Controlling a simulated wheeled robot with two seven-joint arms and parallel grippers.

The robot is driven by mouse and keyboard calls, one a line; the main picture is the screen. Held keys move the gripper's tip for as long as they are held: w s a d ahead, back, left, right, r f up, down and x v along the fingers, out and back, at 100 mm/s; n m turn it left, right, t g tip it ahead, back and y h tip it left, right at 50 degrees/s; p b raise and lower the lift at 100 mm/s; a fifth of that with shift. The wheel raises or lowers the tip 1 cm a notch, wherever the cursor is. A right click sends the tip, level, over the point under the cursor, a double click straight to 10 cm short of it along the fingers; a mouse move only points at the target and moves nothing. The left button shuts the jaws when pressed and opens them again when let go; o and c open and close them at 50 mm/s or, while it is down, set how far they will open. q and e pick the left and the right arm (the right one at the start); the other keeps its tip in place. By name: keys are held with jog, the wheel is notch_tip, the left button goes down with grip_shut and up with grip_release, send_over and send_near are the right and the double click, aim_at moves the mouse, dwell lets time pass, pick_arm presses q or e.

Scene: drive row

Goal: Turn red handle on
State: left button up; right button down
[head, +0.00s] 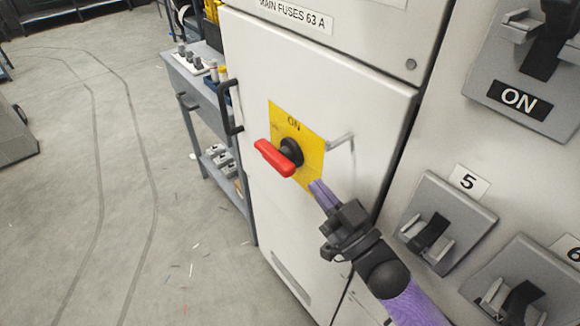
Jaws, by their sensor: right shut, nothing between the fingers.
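The red handle (274,158) sits on a black round hub (291,151) in the middle of a yellow plate (311,149) on the white cabinet door. The handle lies roughly sideways, tilted down a little to the right, and sticks out to the left of the hub. The word "ON" is printed on the plate above the hub. My right gripper (318,187) is just below and right of the handle, close to the plate's lower edge. Its purple fingers are shut and empty, apart from the red handle. Whether they touch the plate I cannot tell. My left gripper is not in view.
A black door handle (229,107) stands out from the cabinet's left edge. Grey switches, one labelled "5" (447,221) and one tagged "ON" (519,101), are on the right panel. A grey cart (196,85) stands behind left. The floor at left is open, with small scraps.

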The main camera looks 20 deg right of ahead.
notch_tip(320, 180, up, 2)
jog(key=r, duration=0.1)
send_over(292, 172)
jog(key=s, duration=0.2)
jog(key=f, duration=0.1)
jog(key=f+b, duration=0.2)
jog(key=shift+w+a+f, duration=0.15)
jog(key=shift+a, duration=0.15)
jog(key=shift+f, duration=0.55)
pick_arm(q)
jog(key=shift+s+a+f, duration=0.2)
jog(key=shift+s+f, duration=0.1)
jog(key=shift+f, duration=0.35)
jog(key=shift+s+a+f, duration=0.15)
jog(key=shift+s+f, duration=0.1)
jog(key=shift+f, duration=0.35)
jog(key=shift+b, duration=0.3)
